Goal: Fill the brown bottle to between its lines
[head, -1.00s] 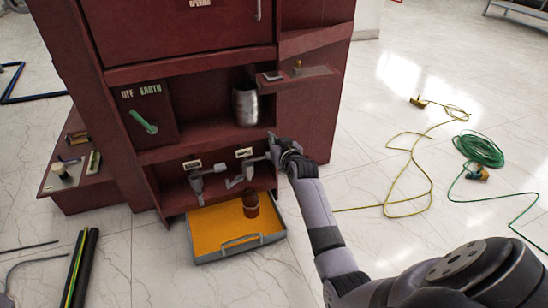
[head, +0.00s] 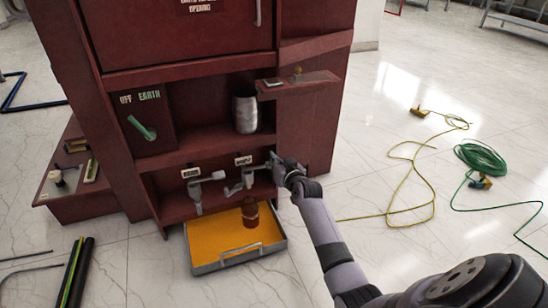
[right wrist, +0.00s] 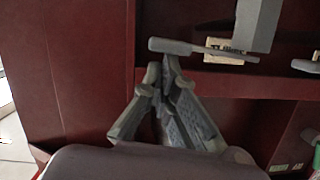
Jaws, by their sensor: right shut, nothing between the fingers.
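The brown bottle (head: 250,212) stands upright in the yellow tray (head: 205,250) below the right tap. Its lines and fill level are too small to make out. The right tap (head: 248,178) has a grey lever pointing right. The left tap (head: 196,190) is beside it. My right gripper (head: 273,158) is at the right end of the right tap's lever. In the right wrist view its fingers (right wrist: 161,72) are shut and empty, close under the end of a grey lever (right wrist: 200,48). I cannot tell whether they touch it. My left gripper is out of view.
The dark red cabinet (head: 220,53) surrounds the taps, with a metal canister (head: 245,113) on the shelf above and a small ledge (head: 310,83) at right. A green OFF/EARTH handle (head: 141,128) is at left. Yellow and green cables (head: 482,158) lie on the floor at right.

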